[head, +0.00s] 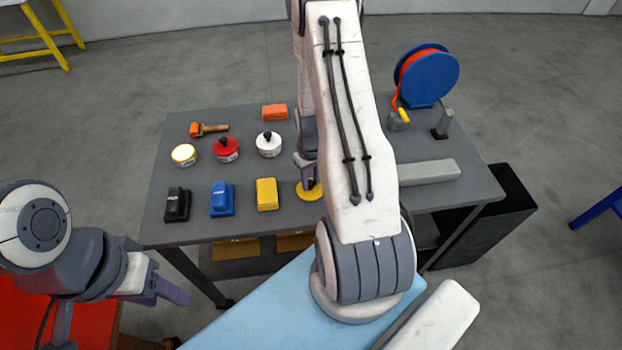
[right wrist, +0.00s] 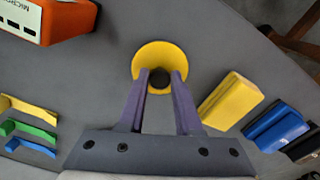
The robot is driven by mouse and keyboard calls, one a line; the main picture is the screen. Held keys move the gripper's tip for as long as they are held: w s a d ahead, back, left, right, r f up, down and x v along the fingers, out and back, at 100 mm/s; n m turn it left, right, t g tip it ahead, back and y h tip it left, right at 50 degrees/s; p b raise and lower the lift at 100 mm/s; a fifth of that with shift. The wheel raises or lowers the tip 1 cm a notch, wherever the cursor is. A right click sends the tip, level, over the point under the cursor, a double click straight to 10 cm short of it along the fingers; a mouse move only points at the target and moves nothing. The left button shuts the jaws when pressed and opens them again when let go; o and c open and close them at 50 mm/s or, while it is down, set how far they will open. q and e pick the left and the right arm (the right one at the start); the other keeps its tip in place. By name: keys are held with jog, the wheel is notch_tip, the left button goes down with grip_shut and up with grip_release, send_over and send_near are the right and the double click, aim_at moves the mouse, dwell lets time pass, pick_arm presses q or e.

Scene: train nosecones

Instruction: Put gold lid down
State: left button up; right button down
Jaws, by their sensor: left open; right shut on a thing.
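The gold lid (head: 312,193) is a round yellow disc with a dark knob, at the table's front middle, right of the yellow block. My right gripper (head: 308,176) is shut on its knob; my arm hides part of both. In the right wrist view the lid (right wrist: 153,53) lies flat beyond the fingertips (right wrist: 160,76), which close on the knob. I cannot tell whether the lid touches the table. My left gripper (head: 172,292) is empty and open, off the table's front left corner.
The dark table (head: 160,222) holds yellow (head: 267,193), blue (head: 222,198) and black (head: 177,204) blocks. Behind them stand a gold-topped tin (head: 184,155), a red-topped tin (head: 226,149) and a white-topped tin (head: 268,144). A grey bar (head: 428,171) and a blue cord reel (head: 430,78) are right.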

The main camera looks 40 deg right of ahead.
aim_at(311, 183)
jog(key=shift+f, duration=0.15)
jog(key=c, duration=0.6)
grip_release()
notch_tip(311, 183, up, 12)
jog(key=b, duration=0.2)
jog(key=shift+r+b, duration=0.2)
jog(key=shift+b, duration=0.1)
